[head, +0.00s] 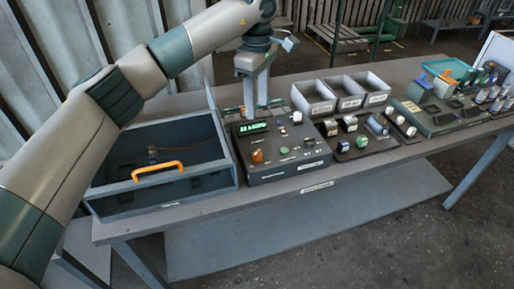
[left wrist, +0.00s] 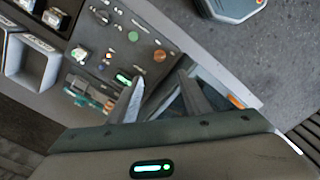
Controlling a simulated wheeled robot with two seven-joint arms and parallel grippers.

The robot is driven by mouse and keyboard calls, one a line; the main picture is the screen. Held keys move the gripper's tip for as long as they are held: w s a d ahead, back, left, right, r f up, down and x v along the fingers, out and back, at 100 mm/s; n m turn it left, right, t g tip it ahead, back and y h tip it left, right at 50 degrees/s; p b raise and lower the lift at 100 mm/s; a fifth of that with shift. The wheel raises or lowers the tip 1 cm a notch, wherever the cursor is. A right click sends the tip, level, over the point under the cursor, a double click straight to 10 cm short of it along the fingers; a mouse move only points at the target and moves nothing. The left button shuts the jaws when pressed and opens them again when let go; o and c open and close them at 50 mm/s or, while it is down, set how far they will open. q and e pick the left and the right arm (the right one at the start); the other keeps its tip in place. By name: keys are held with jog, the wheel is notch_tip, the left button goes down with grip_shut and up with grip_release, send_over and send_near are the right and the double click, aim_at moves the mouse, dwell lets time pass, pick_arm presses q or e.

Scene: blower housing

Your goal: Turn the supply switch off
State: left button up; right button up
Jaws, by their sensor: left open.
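The dark control box (head: 290,170) stands on the bench with a lit green display (head: 253,127), an orange knob (head: 257,156), a green button (head: 284,150) and several small switches (head: 308,142). Its labels are too small to read, so I cannot tell which is the supply switch or how it is set. The box also shows in the left wrist view (left wrist: 112,50). My left gripper (head: 257,110) points down over the back of the box, near the display. Its fingers (left wrist: 160,76) are apart with nothing between them. My right gripper is in neither view.
A blue-grey open-topped case (head: 212,188) with an orange handle (head: 158,170) stands left of the box. Grey bins (head: 316,108) stand behind right. Several small parts on a dark plate (head: 378,152) lie to the right. A narrow bare bench strip (head: 330,178) runs in front.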

aim_at(257, 151)
pick_arm(q)
notch_tip(257, 151, down, 16)
jog(key=p, duration=0.7)
jog(key=shift+f, duration=0.7)
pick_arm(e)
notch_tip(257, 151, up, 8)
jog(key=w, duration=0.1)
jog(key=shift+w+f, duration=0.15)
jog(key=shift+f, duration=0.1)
pick_arm(q)
jog(key=shift+c, duration=0.2)
jog(key=c, duration=1)
